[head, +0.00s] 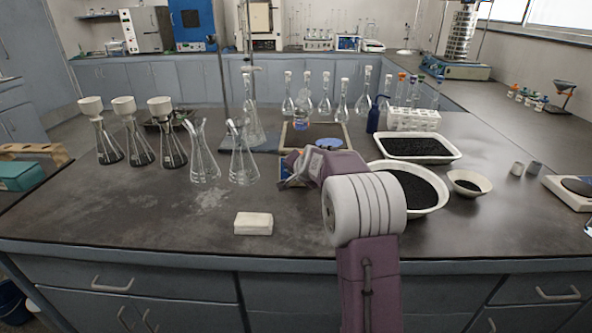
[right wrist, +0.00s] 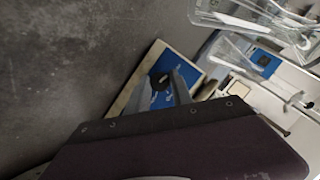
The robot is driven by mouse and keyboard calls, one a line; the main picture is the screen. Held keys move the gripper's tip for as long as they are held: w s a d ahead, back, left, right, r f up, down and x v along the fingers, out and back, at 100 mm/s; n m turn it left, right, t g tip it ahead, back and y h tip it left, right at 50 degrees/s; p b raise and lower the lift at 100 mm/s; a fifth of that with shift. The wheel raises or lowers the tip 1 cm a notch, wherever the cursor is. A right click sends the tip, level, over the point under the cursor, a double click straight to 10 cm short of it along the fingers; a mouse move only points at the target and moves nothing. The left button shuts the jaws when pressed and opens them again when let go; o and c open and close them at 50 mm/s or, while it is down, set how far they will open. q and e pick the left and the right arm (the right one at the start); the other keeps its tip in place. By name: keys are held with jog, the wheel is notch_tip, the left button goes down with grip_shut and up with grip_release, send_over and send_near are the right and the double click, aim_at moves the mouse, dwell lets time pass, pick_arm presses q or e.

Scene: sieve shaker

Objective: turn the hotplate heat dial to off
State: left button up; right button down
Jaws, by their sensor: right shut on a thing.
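The hotplate's blue control panel with a pale edge (right wrist: 190,74) shows in the right wrist view, with the black heat dial (right wrist: 158,82) on it. My right gripper (right wrist: 163,90) reaches onto the panel, its two grey fingers on either side of the dial, shut on it. In the head view, the right gripper (head: 291,166) is at the hotplate's front, where a bit of blue panel (head: 284,182) shows beneath it. My arm hides much of the hotplate and the dial there. The dial's marking cannot be read. My left gripper is not in view.
Empty flasks (head: 241,165) stand just left of the gripper. Flasks with funnels (head: 172,150) are farther left. A white block (head: 253,223) lies in front. A bowl of black grains (head: 437,197) and a tray (head: 448,154) are right. The front left bench is clear.

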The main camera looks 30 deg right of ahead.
jog(key=shift+s+a+f, duration=0.1)
jog(key=shift+f, duration=0.1)
jog(key=c, duration=1.1)
grip_release()
jog(key=shift+c, duration=0.2)
jog(key=shift+r, duration=0.1)
jog(key=shift+s+r, duration=0.2)
jog(key=shift+r, duration=0.15)
jog(key=p+v, duration=0.1)
jog(key=v, duration=0.7)
jog(key=shift+s, duration=0.15)
jog(key=shift+f, duration=0.1)
